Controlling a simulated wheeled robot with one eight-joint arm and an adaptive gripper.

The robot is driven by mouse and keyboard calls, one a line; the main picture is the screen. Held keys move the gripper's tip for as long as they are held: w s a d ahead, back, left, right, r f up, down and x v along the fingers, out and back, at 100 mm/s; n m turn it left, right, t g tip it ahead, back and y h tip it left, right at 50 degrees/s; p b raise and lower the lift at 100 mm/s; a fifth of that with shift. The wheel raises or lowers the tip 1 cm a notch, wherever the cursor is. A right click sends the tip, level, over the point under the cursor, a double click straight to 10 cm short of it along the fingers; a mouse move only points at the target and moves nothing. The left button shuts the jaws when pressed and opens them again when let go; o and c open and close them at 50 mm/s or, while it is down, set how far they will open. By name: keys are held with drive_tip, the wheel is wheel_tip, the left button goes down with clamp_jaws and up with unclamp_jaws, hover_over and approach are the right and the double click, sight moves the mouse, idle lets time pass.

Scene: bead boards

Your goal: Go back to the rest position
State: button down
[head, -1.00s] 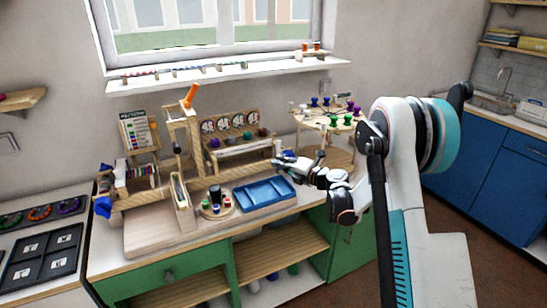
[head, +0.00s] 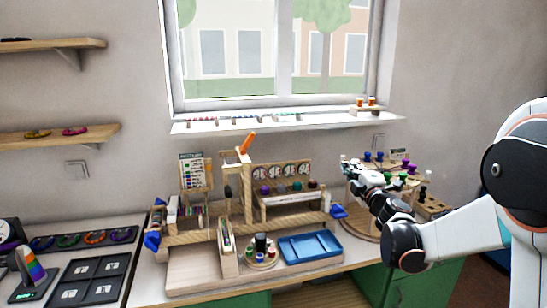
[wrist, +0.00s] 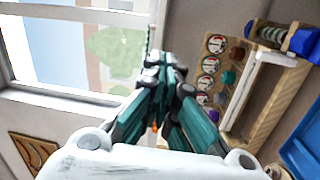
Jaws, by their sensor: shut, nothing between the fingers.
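My gripper (head: 347,165) is raised at the right of the workbench in the head view, in front of the round stand (head: 362,220) with coloured pegs. In the wrist view my gripper (wrist: 160,62) has its fingers together with nothing between them. The gripper appears apart from the bench objects and hides part of the round stand.
A blue tray (head: 311,247) lies on the bench, left of my gripper. A wooden rack with dials (head: 284,171) stands behind it; its dial board (wrist: 207,68) shows in the wrist view. The windowsill (head: 285,122) runs above. A black tray (head: 88,281) is far left.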

drive_tip(key=s+d+r+m+g+h, duration=0.2)
drive_tip(key=s+m+h, duration=0.2)
drive_tip(key=s+m, duration=0.3)
drive_tip(key=s+d+r+m+g+h, duration=0.25)
drive_tip(key=s+m, duration=0.35)
drive_tip(key=s, duration=0.4)
drive_tip(key=s+a+f+m+g+y, duration=0.1)
drive_tip(key=s+a+f+m+g, duration=0.1)
drive_tip(key=s+f, duration=0.3)
drive_tip(key=s+a+f+m+g+y, duration=0.1)
drive_tip(key=s+a+f+m+g, duration=0.1)
drive_tip(key=s, duration=1.1)
drive_tip(key=s+a+f+m+g+y, duration=0.1)
drive_tip(key=s+a+f+g, duration=0.2)
drive_tip(key=s+a+f, duration=0.2)
drive_tip(key=s+f, duration=0.3)
drive_tip(key=s, duration=0.1)
drive_tip(key=shift+s+a+f+m, duration=0.15)
drive_tip(key=shift+s+a+m, duration=0.1)
drive_tip(key=shift+m, duration=0.15)
